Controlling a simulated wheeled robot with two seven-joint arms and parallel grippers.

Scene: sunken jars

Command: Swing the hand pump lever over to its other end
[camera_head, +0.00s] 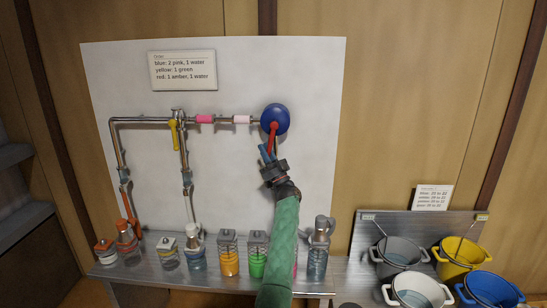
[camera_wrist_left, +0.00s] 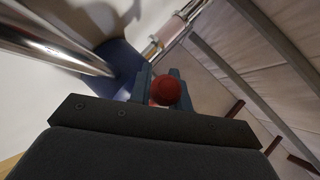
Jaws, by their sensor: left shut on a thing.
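The hand pump (camera_head: 281,117) is a round blue body on the white wall panel, at the right end of the metal pipe. Its red lever (camera_head: 272,138) hangs down and slightly left from the hub. My left gripper (camera_head: 267,152) reaches up from below, shut on the lever's lower end and partly hiding it. In the left wrist view, the lever's round red knob (camera_wrist_left: 166,90) sits between the two fingers (camera_wrist_left: 158,88), with the blue pump body (camera_wrist_left: 118,62) behind. My right gripper is not in view.
Pipes with a yellow valve handle (camera_head: 174,134) run left of the pump. Several jars, including an orange one (camera_head: 229,255) and a green one (camera_head: 257,257), stand on the metal shelf below. Buckets, one yellow (camera_head: 458,257), stand at the right. The panel right of the pump is clear.

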